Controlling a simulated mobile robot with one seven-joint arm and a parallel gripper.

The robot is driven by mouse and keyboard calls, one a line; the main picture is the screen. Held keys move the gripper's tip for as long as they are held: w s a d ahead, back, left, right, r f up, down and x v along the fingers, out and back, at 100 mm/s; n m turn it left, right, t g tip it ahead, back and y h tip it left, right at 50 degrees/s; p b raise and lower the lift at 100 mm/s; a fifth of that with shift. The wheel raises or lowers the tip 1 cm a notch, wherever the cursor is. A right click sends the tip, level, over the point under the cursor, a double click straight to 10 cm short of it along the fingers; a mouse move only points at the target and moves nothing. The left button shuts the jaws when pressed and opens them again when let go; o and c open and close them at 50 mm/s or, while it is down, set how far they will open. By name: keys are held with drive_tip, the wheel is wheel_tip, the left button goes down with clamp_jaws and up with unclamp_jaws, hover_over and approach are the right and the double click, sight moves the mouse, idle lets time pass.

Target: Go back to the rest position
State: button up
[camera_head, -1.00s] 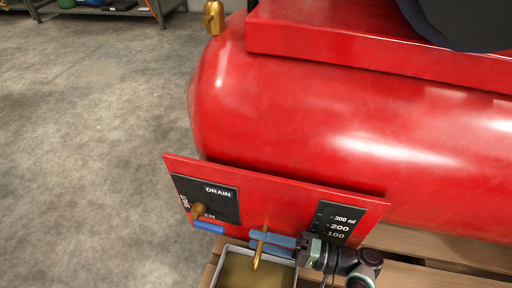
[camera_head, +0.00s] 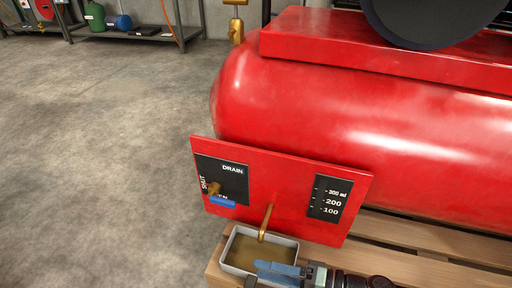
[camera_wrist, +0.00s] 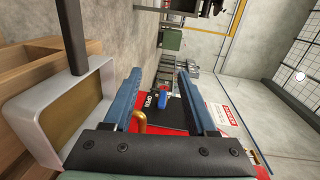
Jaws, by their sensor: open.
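My gripper (camera_head: 279,270) is at the bottom of the head view, in front of the red panel and over the near edge of the catch tray. In the wrist view its two blue fingers (camera_wrist: 165,100) stand apart with nothing held between them. A brass drain spout (camera_head: 266,222) hangs from the panel over the grey tray (camera_head: 231,240), which holds brownish liquid. The drain valve with its blue handle (camera_head: 222,202) sits at the panel's lower left, beside the "DRAIN" label; the blue handle also shows in the wrist view (camera_wrist: 165,101).
A large red tank (camera_head: 350,120) fills the right of the head view. The tray stands on a wooden pallet (camera_head: 420,235). Grey concrete floor (camera_head: 110,150) lies open on the left. A shelf (camera_head: 140,33) with several items is at the back left.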

drive_tip(key=w+d+r+n+t+h, duration=0.15)
drive_tip(key=w+r+h, duration=0.25)
drive_tip(key=w+h, duration=0.55)
drive_tip(key=w+a+r+n+t+h, duration=0.1)
drive_tip(key=w+r+t+h, duration=0.15)
drive_tip(key=r, duration=0.45)
drive_tip(key=w+a+r+n+t+h, duration=0.1)
drive_tip(key=w+r+t+h, duration=0.15)
drive_tip(key=r, duration=0.55)
drive_tip(key=s+a+r+t+p, duration=0.1)
drive_tip(key=s+r+t+p, duration=0.35)
drive_tip(key=r, duration=1.35)
drive_tip(key=s+r+t+h+p, duration=0.15)
drive_tip(key=s+r+t, duration=0.6)
drive_tip(key=r, duration=0.95)
drive_tip(key=s+a+r+t+p, duration=0.1)
drive_tip(key=s+r+t+p, duration=0.5)
drive_tip(key=r, duration=1.2)
wheel_tip(320, 180, up, 36)
drive_tip(key=g+p, duration=0.2)
drive_tip(key=p, duration=3.3)
drive_tip(key=shift+a, duration=0.15)
drive_tip(key=shift+f+m, duration=0.1)
drive_tip(key=shift+m, duration=0.15)
